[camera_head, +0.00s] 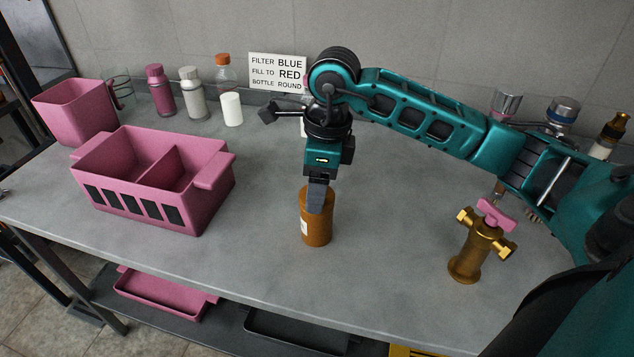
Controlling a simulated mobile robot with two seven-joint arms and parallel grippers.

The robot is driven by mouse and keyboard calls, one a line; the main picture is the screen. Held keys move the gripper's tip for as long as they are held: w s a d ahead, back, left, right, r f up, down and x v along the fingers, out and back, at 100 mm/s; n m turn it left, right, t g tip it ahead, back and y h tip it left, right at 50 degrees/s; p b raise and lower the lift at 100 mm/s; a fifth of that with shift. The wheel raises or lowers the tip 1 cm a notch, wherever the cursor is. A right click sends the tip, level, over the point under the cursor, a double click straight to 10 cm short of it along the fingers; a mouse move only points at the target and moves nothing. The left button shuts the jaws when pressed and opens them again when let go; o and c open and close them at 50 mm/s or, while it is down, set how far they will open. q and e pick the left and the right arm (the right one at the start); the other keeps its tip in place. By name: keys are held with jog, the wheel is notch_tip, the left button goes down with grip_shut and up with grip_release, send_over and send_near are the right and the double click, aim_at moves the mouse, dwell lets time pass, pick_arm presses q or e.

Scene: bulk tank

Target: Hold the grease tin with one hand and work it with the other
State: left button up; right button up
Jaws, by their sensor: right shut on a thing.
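An orange-brown cylinder with a pale label on its left side, which I take for the grease tin (316,230), stands upright near the front middle of the grey bench. My right gripper (317,204) reaches down from above and is shut on its upper part. The gripper hides the top of the tin, so I cannot tell how its lid sits. My left gripper is not in view.
A pink two-compartment caddy (128,203) and a pink bin (72,113) stand at left. Bottles, a white cylinder (232,109) and a lettered sign (277,72) line the back. A brass valve with a pink handle (470,254) stands at right. Bench beside the tin is clear.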

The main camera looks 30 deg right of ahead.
dwell(0.4)
jog(key=o, duration=1)
jog(key=shift+o, duration=0.6)
jog(key=shift+o, duration=0.3)
jog(key=shift+r, duration=0.1)
jog(key=shift+r+p, duration=2.4)
jog(key=shift+r, duration=1.05)
grip_shut()
